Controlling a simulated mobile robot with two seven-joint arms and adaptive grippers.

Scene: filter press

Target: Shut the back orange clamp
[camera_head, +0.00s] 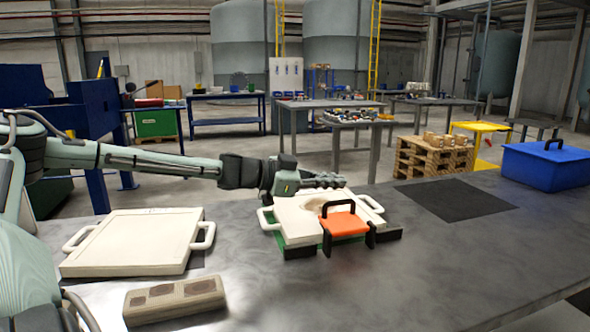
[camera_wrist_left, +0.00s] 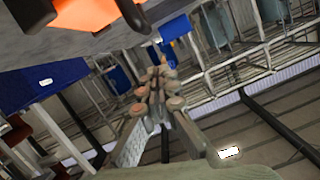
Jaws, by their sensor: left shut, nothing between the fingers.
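The filter press is a white plate with side handles (camera_head: 290,213) on a green base (camera_head: 296,240). An orange clamp (camera_head: 344,224) with a black handle sits at its front edge. The back orange clamp does not show in the head view; my left gripper and the plate are in front of that spot. My left gripper (camera_head: 330,181) is shut and empty above the plate's back edge, pointing right. In the left wrist view its fingers (camera_wrist_left: 160,88) are together. An orange clamp (camera_wrist_left: 88,10) with a black bar shows close at the top left there; I cannot tell which one. My right gripper is not in view.
A second white plate (camera_head: 135,241) lies on the table at left, with a beige block (camera_head: 173,299) in front. A dark mat (camera_head: 455,200) and a blue box (camera_head: 545,168) are at right.

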